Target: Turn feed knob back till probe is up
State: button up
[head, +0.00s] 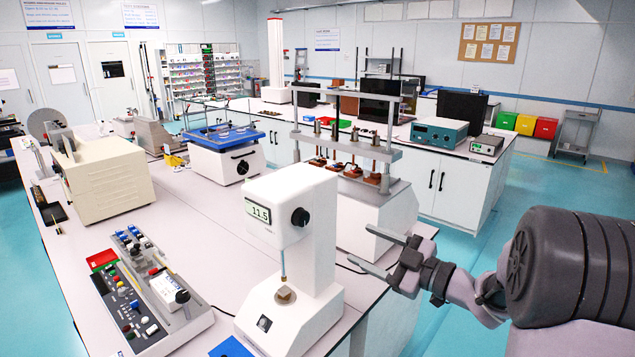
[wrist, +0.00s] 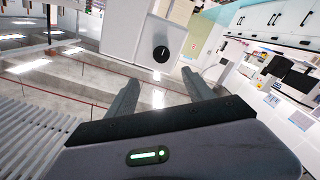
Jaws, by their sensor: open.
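The white insertion tester (head: 322,250) stands at the bench's front edge, its display (head: 258,212) reading about 11.5. The black feed knob (head: 300,217) is on the side of its head; it also shows in the wrist view (wrist: 161,54), beyond the fingertips. The thin probe (head: 283,264) hangs below the head, its lower end at the small brownish sample block (head: 285,295); I cannot tell whether they touch. My gripper (head: 368,249) is open and empty, to the right of the tester and apart from the knob. Its two fingers (wrist: 160,78) point towards the knob.
A control panel (head: 145,290) with buttons lies left of the tester. A multi-spindle machine (head: 370,205) stands behind it, close to my gripper. A beige box (head: 105,178) and a blue-topped device (head: 222,150) stand farther back. Bare bench top shows between them.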

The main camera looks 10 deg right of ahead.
jog(key=r+m+p, duration=0.1)
jog(key=m, duration=0.2)
jog(key=m+b, duration=0.1)
send_near(305, 220)
jog(key=x, duration=0.9)
jog(key=shift+a, duration=0.1)
jog(key=shift+c, duration=0.4)
grip_shut()
